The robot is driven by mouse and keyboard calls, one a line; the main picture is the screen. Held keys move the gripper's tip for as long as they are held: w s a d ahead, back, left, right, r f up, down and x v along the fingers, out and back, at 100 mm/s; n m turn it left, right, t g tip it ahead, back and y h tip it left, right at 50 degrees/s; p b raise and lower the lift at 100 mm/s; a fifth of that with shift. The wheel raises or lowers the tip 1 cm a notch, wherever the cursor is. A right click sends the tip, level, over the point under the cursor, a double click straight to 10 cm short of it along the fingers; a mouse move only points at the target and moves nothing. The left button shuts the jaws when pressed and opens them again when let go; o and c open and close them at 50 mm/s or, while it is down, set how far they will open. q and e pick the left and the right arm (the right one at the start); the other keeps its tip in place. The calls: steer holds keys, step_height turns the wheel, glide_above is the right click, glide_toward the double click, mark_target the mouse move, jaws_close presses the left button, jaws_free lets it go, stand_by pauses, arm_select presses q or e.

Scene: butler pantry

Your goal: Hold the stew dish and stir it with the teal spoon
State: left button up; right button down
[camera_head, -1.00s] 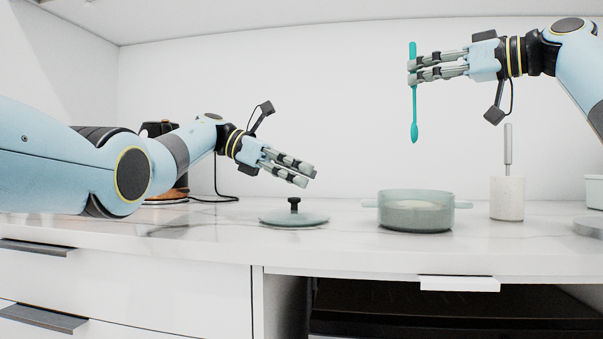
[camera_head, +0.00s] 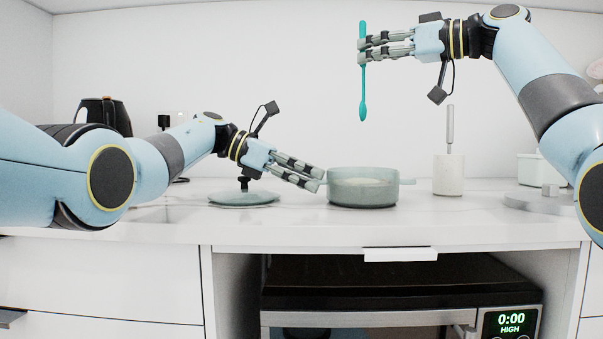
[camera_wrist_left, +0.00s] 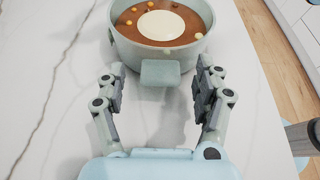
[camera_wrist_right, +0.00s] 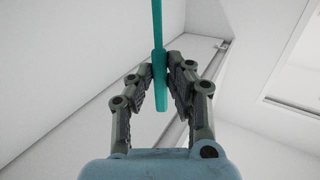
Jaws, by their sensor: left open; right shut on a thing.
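The stew dish (camera_head: 362,190) is a grey-green round pot with two side handles, standing on the counter. In the left wrist view the stew dish (camera_wrist_left: 133,49) holds brown stew with a pale round patch and small yellowish bits. My left gripper (camera_head: 319,180) is open at its left handle; in the left wrist view the handle (camera_wrist_left: 160,73) lies between the open fingers (camera_wrist_left: 157,85), with gaps on both sides. My right gripper (camera_head: 362,48) is shut on the teal spoon (camera_head: 363,85), held upright, bowl down, in the air above the dish. The spoon also shows in the right wrist view (camera_wrist_right: 158,50).
A lid with a black knob (camera_head: 244,198) lies left of the dish, under my left arm. A pale holder with an upright handle (camera_head: 448,174) stands to the right. A light green box (camera_head: 538,170) is further right. A black appliance (camera_head: 103,116) stands back left.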

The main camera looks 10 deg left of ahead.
arm_select(q)
jaws_close()
arm_select(e)
step_height(320, 180, down, 14)
steer(key=s+d+n+y, duration=0.1)
steer(key=shift+s+f+t+y, duration=0.2)
steer(key=shift+s+t+y, duration=0.15)
steer(key=shift+t+y, duration=0.05)
stand_by(1.2)
